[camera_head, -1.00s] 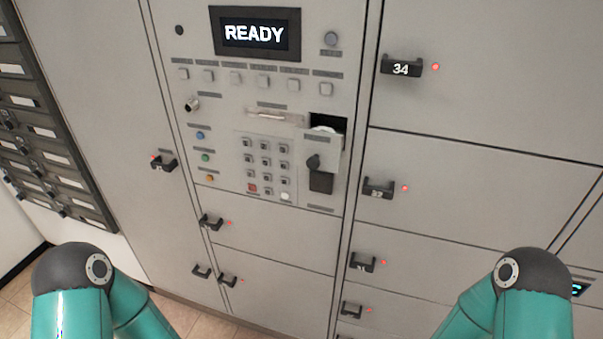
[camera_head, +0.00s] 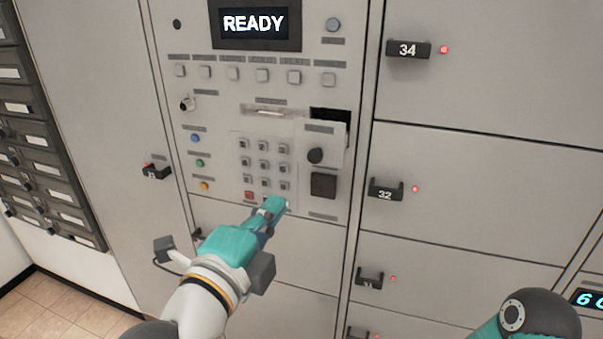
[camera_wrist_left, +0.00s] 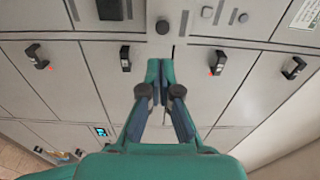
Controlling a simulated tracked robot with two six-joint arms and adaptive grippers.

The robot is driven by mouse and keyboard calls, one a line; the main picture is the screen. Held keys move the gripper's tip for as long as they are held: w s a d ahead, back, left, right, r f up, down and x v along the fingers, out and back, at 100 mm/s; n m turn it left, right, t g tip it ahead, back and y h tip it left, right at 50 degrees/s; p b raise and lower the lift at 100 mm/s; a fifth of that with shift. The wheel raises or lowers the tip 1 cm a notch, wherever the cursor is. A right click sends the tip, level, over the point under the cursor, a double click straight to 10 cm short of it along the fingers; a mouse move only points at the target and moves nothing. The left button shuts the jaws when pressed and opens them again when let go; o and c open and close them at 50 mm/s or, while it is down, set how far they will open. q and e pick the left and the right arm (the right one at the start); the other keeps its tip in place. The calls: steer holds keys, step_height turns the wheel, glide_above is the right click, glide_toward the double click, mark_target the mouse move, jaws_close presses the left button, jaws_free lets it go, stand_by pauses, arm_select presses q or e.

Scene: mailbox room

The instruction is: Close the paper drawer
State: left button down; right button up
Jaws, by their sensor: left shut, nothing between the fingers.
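The paper drawer (camera_head: 318,139) is the light grey front with a round black knob, right of the keypad in the head view. It stands out from the panel, with a dark gap (camera_head: 332,114) showing above it. My left gripper (camera_head: 274,206) is shut and empty, in front of the keypad's lower edge, left of and below the drawer. Its closed fingertips (camera_wrist_left: 158,66) also show in the left wrist view. I cannot tell whether they touch the panel. My right gripper is out of view; only part of my right arm shows at the lower right.
The keypad (camera_head: 264,162) is just left of the drawer, and a black square (camera_head: 323,185) sits below its knob. Locker handles (camera_head: 386,189) stick out to the right, and another handle (camera_head: 155,172) to the left. The READY screen (camera_head: 254,23) is above.

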mark_target(312, 159)
arm_select(q)
steer(key=p+x, duration=0.1)
steer(key=x, duration=1.3)
steer(key=shift+s+r, duration=0.1)
steer(key=shift+r, duration=0.05)
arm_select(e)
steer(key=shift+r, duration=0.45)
